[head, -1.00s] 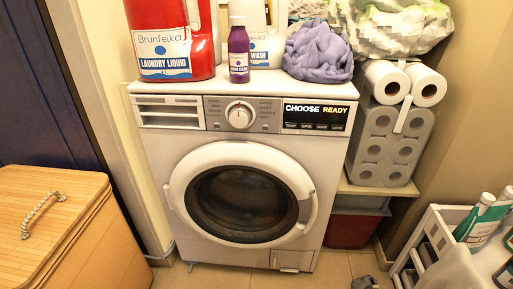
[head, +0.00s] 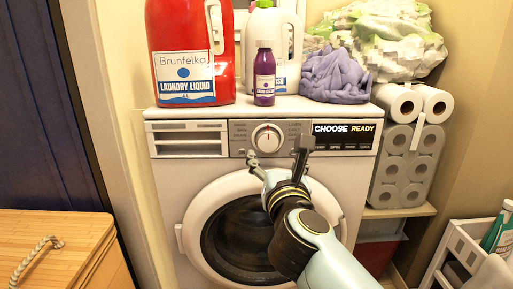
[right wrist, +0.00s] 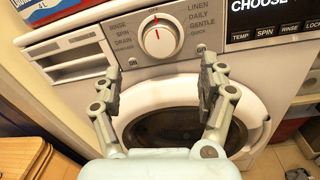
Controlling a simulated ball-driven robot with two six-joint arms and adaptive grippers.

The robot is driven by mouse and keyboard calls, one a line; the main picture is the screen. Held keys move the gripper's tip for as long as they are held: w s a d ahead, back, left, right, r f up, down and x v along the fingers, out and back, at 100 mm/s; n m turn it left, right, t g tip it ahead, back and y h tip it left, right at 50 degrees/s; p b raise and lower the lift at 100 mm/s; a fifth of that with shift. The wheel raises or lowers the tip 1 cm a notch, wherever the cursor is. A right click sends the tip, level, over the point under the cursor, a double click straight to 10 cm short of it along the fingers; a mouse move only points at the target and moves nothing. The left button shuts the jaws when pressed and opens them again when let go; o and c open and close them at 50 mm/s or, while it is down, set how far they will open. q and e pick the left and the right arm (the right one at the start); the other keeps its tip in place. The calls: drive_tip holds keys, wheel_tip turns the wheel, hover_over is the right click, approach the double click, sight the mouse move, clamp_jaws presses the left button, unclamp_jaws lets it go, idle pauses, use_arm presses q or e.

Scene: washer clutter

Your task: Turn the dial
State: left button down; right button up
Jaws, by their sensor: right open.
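The dial (head: 267,138) is a round white knob with a red mark pointing up, set in the grey middle of the washer's control panel. It also shows in the right wrist view (right wrist: 158,38), with program names such as RINSE, SPIN and LINEN around it. My right gripper (head: 277,153) is open and empty in front of the panel, its fingertips just below the dial. In the right wrist view its two fingers (right wrist: 160,78) are spread wide, with the dial above and between them, apart from both. My left gripper is not in view.
The washer's round door (head: 205,215) is closed below the panel. The lit display (head: 345,130) reads CHOOSE READY. A wooden box (head: 75,230) stands at left.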

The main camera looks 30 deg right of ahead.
sight(269, 141)
drive_tip(key=x, duration=1)
drive_tip(key=shift+b, duration=0.35)
drive_tip(key=shift+r, duration=0.1)
drive_tip(key=c, duration=1.2)
